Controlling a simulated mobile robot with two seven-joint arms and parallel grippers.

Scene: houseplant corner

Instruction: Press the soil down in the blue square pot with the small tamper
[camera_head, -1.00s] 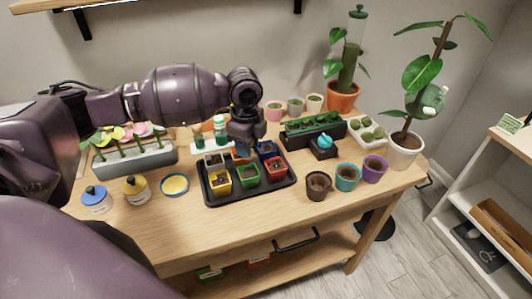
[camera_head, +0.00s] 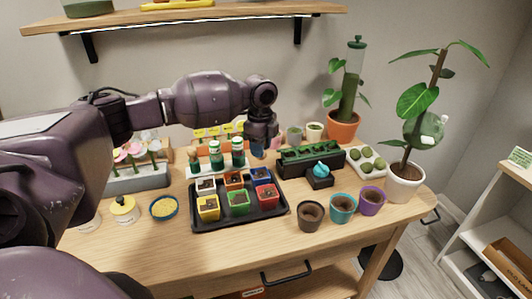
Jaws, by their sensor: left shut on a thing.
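The blue square pot (camera_head: 262,177) stands at the back right of a black tray (camera_head: 222,222), with dark soil showing in it. My left gripper (camera_head: 258,143) hangs above and just behind this pot, pointing down and clear of it. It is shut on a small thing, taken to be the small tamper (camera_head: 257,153). Only a little of that thing shows below the fingers, and its shape is hard to make out. My right gripper is not in view.
White, orange (camera_head: 234,181), yellow (camera_head: 208,208), green and red (camera_head: 268,196) pots share the tray. Green-capped bottles (camera_head: 215,155) stand behind it.

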